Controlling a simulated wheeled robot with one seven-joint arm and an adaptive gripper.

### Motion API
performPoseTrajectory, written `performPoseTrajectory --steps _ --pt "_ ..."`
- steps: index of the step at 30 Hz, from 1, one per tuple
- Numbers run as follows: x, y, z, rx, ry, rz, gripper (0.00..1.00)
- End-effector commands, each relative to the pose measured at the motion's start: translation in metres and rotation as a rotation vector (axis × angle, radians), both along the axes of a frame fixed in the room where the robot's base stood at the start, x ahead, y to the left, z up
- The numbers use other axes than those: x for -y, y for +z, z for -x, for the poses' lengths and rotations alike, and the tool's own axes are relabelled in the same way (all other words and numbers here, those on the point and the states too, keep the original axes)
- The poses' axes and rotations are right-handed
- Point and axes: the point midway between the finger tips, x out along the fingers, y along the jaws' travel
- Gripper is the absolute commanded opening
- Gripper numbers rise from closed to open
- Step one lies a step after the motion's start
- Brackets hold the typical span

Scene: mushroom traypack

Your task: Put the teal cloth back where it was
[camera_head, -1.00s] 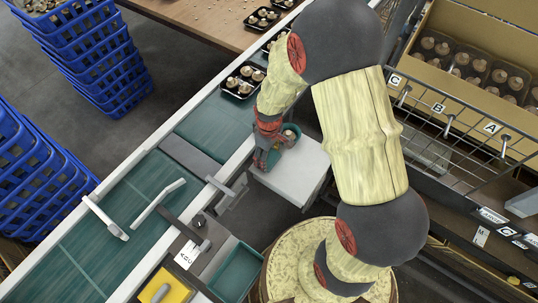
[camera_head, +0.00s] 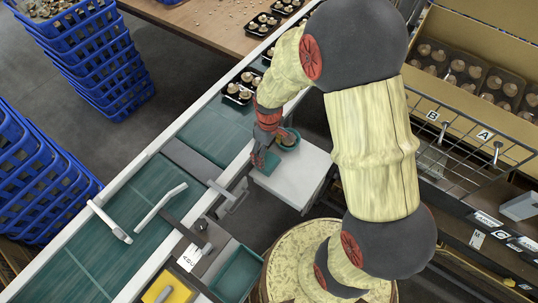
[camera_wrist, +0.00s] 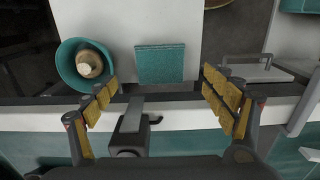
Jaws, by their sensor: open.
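The teal cloth (camera_wrist: 160,63) lies flat as a small square on the white platform; it also shows in the head view (camera_head: 271,166), partly hidden by my gripper. Left of it in the wrist view stands a teal bowl (camera_wrist: 67,67) with a brown mushroom (camera_wrist: 89,64) in it. The bowl also shows in the head view (camera_head: 294,143). My gripper (camera_head: 262,157) is open and empty above the platform's conveyor-side edge. In the wrist view its spread fingers (camera_wrist: 161,84) frame the cloth from either side, with no contact visible.
The white platform (camera_head: 291,187) adjoins the conveyor (camera_head: 105,222). Black mushroom trays (camera_head: 238,94) stand further up the belt. A teal bin (camera_head: 237,274) and a yellow sponge-like item (camera_head: 170,292) lie nearer. A wire rack (camera_head: 458,155) stands at the right, blue crates (camera_head: 40,180) at the left.

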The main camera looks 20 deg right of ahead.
Motion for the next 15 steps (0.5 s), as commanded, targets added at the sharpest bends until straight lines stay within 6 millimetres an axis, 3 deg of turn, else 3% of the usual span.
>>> performPoseTrajectory --steps 3,13,15 --pt "0.000 0.028 0.000 0.002 0.000 0.000 0.84" --pt "0.000 0.061 0.001 0.004 -0.005 0.000 0.84" --pt "0.000 0.076 0.000 0.022 -0.019 0.000 0.84"
